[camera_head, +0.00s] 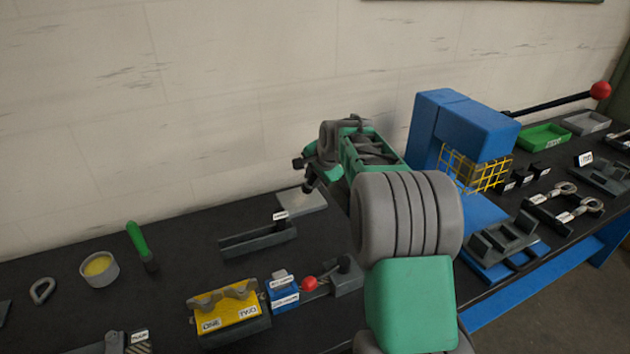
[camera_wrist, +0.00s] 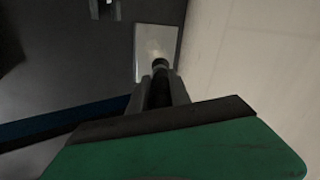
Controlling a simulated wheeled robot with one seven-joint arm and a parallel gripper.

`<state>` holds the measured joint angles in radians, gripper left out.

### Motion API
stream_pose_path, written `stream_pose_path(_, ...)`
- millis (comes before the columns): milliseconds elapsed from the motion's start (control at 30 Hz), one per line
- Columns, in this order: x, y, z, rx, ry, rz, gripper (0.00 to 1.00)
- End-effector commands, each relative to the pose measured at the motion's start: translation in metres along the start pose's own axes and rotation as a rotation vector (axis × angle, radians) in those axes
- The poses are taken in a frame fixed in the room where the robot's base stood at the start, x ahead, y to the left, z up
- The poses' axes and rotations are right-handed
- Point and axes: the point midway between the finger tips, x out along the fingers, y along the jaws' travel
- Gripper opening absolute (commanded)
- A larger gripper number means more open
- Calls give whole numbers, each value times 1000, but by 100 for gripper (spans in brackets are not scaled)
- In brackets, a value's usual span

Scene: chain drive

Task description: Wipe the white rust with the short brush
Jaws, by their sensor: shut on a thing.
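My gripper (camera_head: 309,180) is shut on a dark, stubby cylinder, which seems to be the short brush (camera_head: 307,188). In the wrist view the brush (camera_wrist: 160,68) points away from between the two fingers (camera_wrist: 160,92). Its round dark end overlaps the lower part of a pale grey plate (camera_wrist: 155,40). The plate (camera_head: 304,204) lies on the black bench near the wall in the head view, just below the brush. I cannot tell whether the brush touches it. The plate looks pale, and no separate patch of white rust can be made out.
A dark labelled channel (camera_head: 258,240) is left of and in front of the plate. A yellow block (camera_head: 230,309) is in front. A blue press (camera_head: 466,122) with a yellow guard is right of my arm.

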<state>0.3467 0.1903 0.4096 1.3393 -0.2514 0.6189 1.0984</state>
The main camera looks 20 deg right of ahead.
Motion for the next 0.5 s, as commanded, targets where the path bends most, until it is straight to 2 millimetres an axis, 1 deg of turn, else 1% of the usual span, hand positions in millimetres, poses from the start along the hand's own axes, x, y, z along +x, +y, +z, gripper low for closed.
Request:
stream_pose_path(33, -7, -5, -2, 0, 1, -1, 0)
stream_pose_path(233, -21, -14, -5, -1, 0, -1, 0)
stream_pose_path(333, -25, -17, -5, -1, 0, -1, 0)
stream_pose_path(500, -26, -18, -5, -2, 0, -1, 0)
